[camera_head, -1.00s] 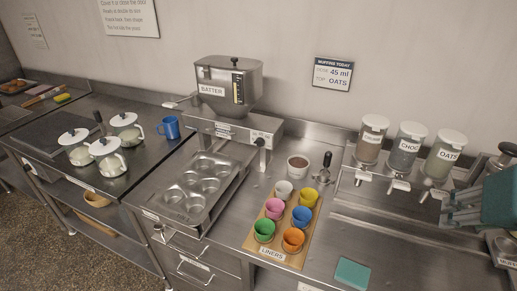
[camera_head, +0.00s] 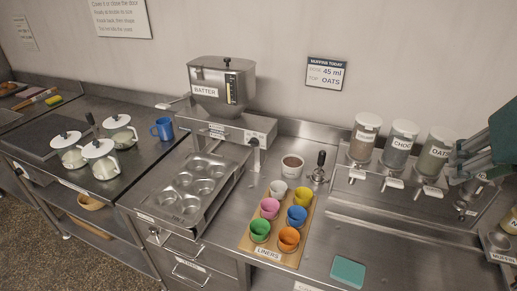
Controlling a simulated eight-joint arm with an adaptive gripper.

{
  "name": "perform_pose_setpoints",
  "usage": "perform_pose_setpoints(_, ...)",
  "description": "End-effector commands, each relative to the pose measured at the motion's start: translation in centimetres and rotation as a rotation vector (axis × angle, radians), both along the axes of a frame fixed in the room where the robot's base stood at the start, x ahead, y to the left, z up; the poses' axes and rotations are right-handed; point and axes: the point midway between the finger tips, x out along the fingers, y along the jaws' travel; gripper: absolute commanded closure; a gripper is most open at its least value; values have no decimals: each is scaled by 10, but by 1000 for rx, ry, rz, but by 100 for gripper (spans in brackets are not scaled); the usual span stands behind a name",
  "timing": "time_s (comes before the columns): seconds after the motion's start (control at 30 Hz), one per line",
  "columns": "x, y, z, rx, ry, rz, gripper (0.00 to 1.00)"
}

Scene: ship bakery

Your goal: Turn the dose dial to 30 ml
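The batter dispenser (camera_head: 221,85) is a steel hopper on a steel housing, at the back of the counter left of centre. A dial (camera_head: 255,137) with small markings shows on the right of the housing's front face. Its setting is too small to read. My gripper (camera_head: 456,163), with a teal body and grey fingers, is at the far right, above the counter by the topping jars and far from the dial. It holds nothing that I can see. The finger gap is not clear.
A muffin tin (camera_head: 160,208) sits under the dispenser. A liner board (camera_head: 288,260) with coloured cups, a brown tub (camera_head: 292,166) and a dark-handled tool (camera_head: 319,168) stand between dispenser and gripper. A wall sign (camera_head: 326,73) reads 45 ml, OATS.

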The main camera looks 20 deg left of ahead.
Motion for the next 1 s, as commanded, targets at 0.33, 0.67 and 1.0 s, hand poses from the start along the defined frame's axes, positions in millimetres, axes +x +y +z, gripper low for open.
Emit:
perform_pose_setpoints(0.33,57,16,-2,-170,-72,112,67)
perform_pose_setpoints(0.67,131,67,0,-412,-205,289,67)
perform_pose_setpoints(1.0,188,153,7,-643,-374,480,67)
